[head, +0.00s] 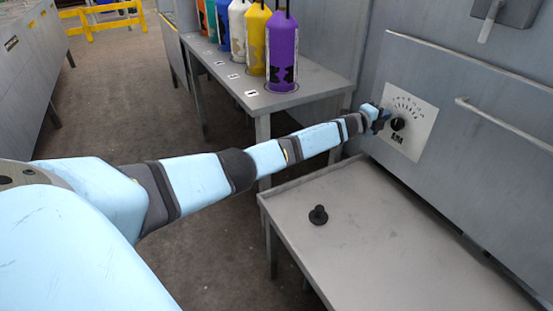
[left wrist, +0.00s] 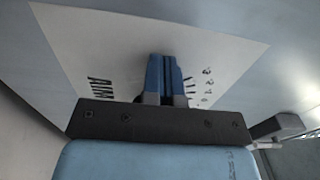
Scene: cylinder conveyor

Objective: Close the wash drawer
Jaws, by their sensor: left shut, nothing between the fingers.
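The wash drawer's likely front is a large grey metal panel (head: 455,75) at the right of the head view, with a long bar handle (head: 500,123). I cannot tell how far it stands out from the cabinet. A white dial plate (head: 418,137) with a black knob (head: 397,124) is on its left part. My left gripper (head: 382,117) is at the left edge of this plate, beside the knob. In the left wrist view its blue fingers (left wrist: 165,77) are together and empty, in front of the white plate (left wrist: 110,50). Whether they touch it is unclear. My right gripper is out of view.
A grey table (head: 375,240) below the panel holds a small black knob-like piece (head: 318,215) and is otherwise clear. A second table (head: 310,92) behind my left arm carries several coloured cylinders, the nearest purple (head: 283,55). Grey cabinets (head: 30,70) stand far left.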

